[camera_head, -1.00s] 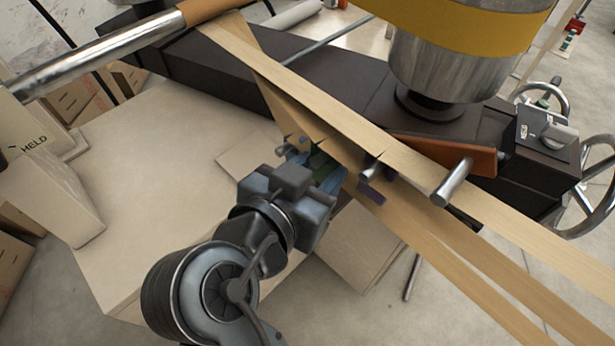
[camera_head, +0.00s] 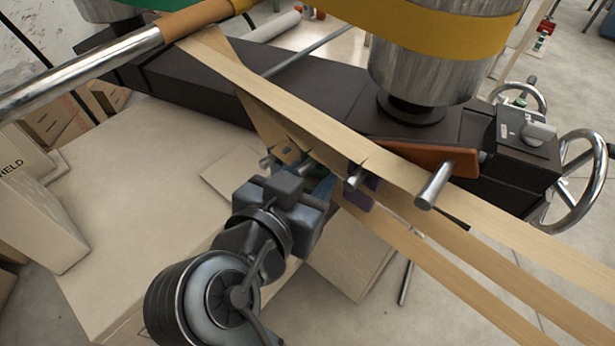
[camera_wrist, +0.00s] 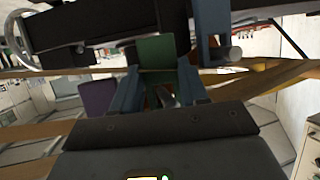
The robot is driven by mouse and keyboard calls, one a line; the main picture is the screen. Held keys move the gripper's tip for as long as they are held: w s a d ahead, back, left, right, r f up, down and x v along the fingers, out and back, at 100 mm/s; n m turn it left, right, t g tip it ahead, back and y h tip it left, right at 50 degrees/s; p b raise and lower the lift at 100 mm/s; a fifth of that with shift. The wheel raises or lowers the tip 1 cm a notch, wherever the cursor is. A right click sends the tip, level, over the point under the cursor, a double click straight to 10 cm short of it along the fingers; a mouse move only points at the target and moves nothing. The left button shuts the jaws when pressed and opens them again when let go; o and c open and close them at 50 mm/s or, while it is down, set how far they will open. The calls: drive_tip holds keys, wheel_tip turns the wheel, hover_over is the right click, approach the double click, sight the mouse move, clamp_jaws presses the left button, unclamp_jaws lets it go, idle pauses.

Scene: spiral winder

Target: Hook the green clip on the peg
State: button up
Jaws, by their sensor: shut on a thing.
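The green clip (camera_wrist: 155,52) shows as a flat green block between the fingers of my gripper (camera_wrist: 160,85) in the wrist view. My gripper is shut on it. In the head view my gripper (camera_head: 322,182) is at the paper strips, and the clip is mostly hidden by the fingers and strips. Short metal pegs stick out along the winder, one (camera_head: 355,178) just right of my gripper and a larger one (camera_head: 436,186) further right. A peg end (camera_wrist: 235,53) also shows right of the clip in the wrist view. I cannot tell whether the clip touches any peg.
A purple piece (camera_head: 358,198) hangs just right of my gripper; a purple piece also shows left of the fingers in the wrist view (camera_wrist: 97,97). Tan paper strips (camera_head: 480,262) cross close around my gripper. An orange plate (camera_head: 425,158) lies behind the pegs. A beige surface (camera_head: 150,200) is below left.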

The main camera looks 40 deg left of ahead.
drive_tip(key=o, duration=1.1)
drive_tip(key=shift+b+v, duration=0.35)
drive_tip(key=shift+v, duration=3.55)
drive_tip(key=s+d+f+n+g+y, duration=0.1)
drive_tip(key=s+d+f+g+y, duration=0.1)
drive_tip(key=d+f, duration=1.35)
drive_tip(key=s+d+r+m+t+h, duration=0.1)
drive_tip(key=s+d+r, duration=0.2)
drive_tip(key=s+d, duration=0.2)
drive_tip(key=s+d+r+m+t+h, duration=0.1)
drive_tip(key=s+d+r+h, duration=0.1)
drive_tip(key=s+d, duration=0.3)
drive_tip(key=s+d+r+m+t+h, duration=0.1)
drive_tip(key=s+d+r, duration=0.2)
drive_tip(key=d, duration=0.9)
drive_tip(key=shift+s+r+t, duration=0.15)
drive_tip(key=shift+s, duration=0.3)
drive_tip(key=shift+s+r+t, duration=0.15)
drive_tip(key=shift+s+r, duration=0.05)
drive_tip(key=shift+s, duration=0.25)
